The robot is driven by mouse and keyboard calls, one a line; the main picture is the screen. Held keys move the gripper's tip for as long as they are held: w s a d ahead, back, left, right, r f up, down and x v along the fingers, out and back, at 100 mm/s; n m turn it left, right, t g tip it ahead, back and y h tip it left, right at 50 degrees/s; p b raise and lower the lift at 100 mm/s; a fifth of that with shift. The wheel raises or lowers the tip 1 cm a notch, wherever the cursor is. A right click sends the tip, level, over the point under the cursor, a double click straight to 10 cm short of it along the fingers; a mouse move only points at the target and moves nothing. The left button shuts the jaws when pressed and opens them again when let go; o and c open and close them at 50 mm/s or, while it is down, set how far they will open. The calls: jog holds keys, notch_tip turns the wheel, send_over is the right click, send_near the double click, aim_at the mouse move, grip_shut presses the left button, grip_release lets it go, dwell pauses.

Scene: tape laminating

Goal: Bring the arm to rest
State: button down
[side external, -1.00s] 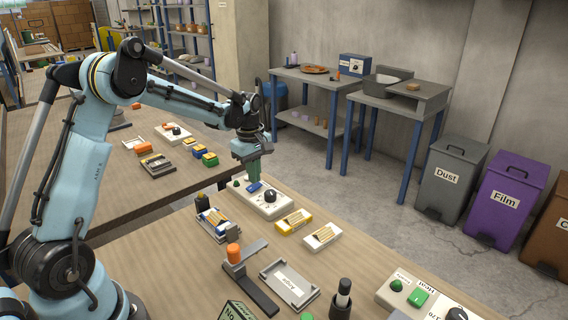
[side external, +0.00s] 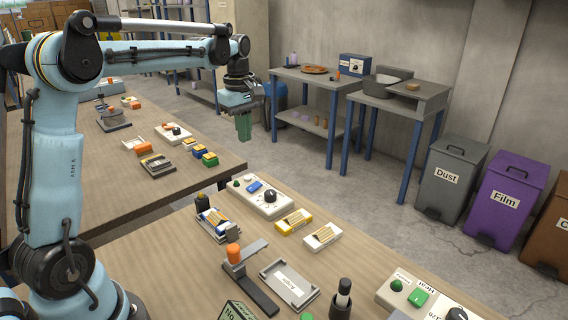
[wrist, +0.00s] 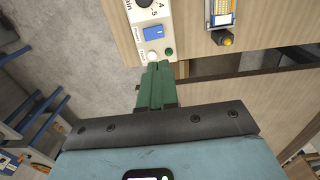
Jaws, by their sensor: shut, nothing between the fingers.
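My gripper (side external: 244,128) hangs in the air above the far edge of the near table, its green fingers pointing down and closed together with nothing between them. In the wrist view the green fingers (wrist: 155,75) lie side by side. Below them is a white control box (side external: 268,200) with a blue rocker switch, a black dial and a green button; it also shows in the wrist view (wrist: 139,45). The gripper is apart from the box and touches nothing.
The near table (side external: 175,255) holds yellow and white trays (side external: 308,228), a clamp with an orange knob (side external: 233,253), a metal fixture (side external: 288,284) and another control box (side external: 425,297). A second table (side external: 100,190) stands behind. Shelves and bins, including Dust (side external: 447,182), are farther off.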

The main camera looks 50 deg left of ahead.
jog(key=s+d+f+m+t, duration=0.2)
jog(key=s+d+m+t, duration=0.1)
jog(key=s+d+m, duration=0.4)
jog(key=s+d+f+m+t, duration=0.1)
jog(key=s+d+m+t, duration=0.2)
jog(key=s+d+m, duration=0.4)
jog(key=d+m, duration=0.2)
jog(key=m, duration=0.2)
jog(key=shift+f+t, duration=0.4)
jog(key=c, duration=1.8)
grip_release()
jog(key=shift+c, duration=0.2)
